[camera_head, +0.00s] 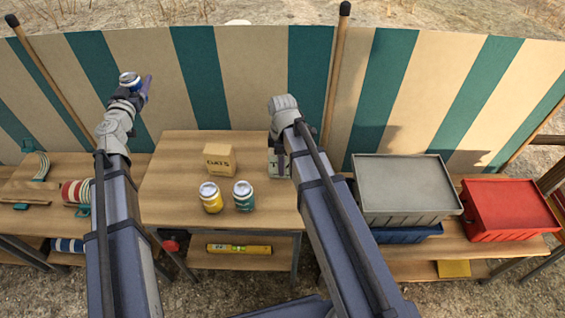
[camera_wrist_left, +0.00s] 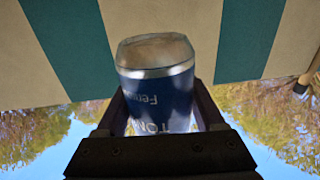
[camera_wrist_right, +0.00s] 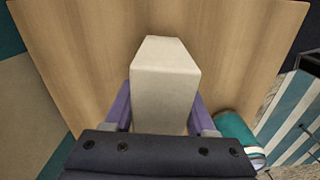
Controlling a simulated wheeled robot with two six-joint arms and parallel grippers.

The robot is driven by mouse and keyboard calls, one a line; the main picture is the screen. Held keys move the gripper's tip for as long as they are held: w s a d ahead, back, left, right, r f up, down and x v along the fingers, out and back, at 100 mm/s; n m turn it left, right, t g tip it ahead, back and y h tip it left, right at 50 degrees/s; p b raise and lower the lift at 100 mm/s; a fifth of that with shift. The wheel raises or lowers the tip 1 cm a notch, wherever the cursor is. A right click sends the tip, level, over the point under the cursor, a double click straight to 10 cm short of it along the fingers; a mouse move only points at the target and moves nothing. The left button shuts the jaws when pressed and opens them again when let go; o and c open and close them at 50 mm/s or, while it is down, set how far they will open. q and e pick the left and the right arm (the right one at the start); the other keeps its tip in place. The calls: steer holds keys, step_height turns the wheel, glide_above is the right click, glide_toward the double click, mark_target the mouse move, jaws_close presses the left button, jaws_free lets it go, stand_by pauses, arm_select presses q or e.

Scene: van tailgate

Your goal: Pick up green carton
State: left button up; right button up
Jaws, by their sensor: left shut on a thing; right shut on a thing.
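My right gripper (camera_head: 279,150) points down at the right part of the middle table, its fingers on either side of a carton (camera_head: 278,166). In the right wrist view the carton (camera_wrist_right: 165,80) is a pale cream block between the fingers, over the wooden top. Its green is hard to make out, and my arm hides part of it in the head view. I cannot tell whether it touches the table. My left gripper (camera_head: 134,90) is raised before the striped screen, shut on a blue can with a silver top (camera_wrist_left: 158,85).
An oats box (camera_head: 219,159), a yellow can (camera_head: 210,198) and a teal can (camera_head: 244,196) stand on the middle table (camera_head: 165,190). The teal can is close to my right gripper. A grey lidded crate (camera_head: 403,185) and a red crate (camera_head: 510,208) are on the right.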

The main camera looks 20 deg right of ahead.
steer(key=shift+c, duration=0.8)
steer(key=shift+r, duration=0.15)
step_height(320, 180, up, 10)
steer(key=p, duration=1)
